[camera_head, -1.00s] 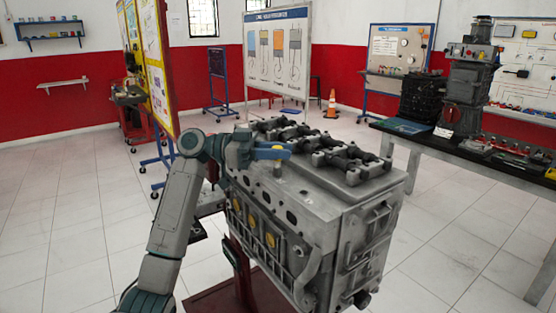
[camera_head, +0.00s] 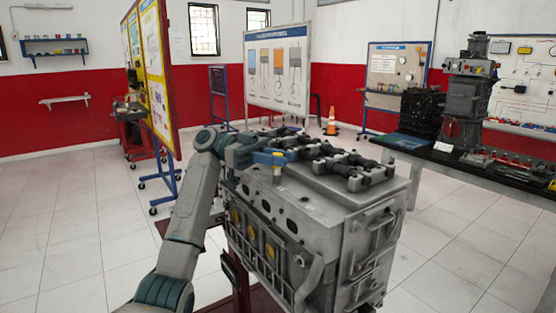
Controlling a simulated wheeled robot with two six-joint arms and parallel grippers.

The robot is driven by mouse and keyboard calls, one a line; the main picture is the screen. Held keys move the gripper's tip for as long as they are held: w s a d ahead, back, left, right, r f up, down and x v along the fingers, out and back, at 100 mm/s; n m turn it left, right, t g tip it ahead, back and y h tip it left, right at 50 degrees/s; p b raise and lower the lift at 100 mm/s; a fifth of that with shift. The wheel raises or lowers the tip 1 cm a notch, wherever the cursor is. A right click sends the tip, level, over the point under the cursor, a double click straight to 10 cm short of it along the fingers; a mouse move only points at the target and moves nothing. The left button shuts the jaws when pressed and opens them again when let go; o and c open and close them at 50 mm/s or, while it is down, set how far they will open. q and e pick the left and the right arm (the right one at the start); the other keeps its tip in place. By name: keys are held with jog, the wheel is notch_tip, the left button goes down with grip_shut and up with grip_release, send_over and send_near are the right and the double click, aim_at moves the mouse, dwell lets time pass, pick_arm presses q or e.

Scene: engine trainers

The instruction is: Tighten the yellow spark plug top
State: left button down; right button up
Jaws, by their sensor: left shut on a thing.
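The grey engine block (camera_head: 330,215) stands in the middle of the view with its rocker gear on top. A spark plug with a small yellow top (camera_head: 278,154) stands upright near the block's left upper edge; its thin stem (camera_head: 277,178) shows below. My left gripper (camera_head: 271,158), with blue fingers, comes in from the left and is shut on the yellow top. The fingers hide part of it. Whether the plug is fully seated cannot be told. My right gripper is not in view.
The block sits on a dark red stand (camera_head: 262,301). Rocker gear (camera_head: 335,160) rises just right of the gripper. A dark workbench (camera_head: 480,178) with engine parts is at the right. A yellow display board (camera_head: 149,75) stands behind at the left. The tiled floor at left is clear.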

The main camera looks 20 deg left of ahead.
pick_arm(q)
jog(key=c, duration=1.3)
grip_release()
jog(key=shift+o, duration=0.2)
jog(key=shift+a, duration=0.2)
jog(key=b+v, duration=0.1)
jog(key=v, duration=0.9)
jog(key=shift+a+b, duration=0.2)
jog(key=shift+b, duration=0.15)
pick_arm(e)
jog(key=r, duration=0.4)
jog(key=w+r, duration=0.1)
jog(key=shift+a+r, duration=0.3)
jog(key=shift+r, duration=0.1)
pick_arm(q)
jog(key=shift+w, duration=0.1)
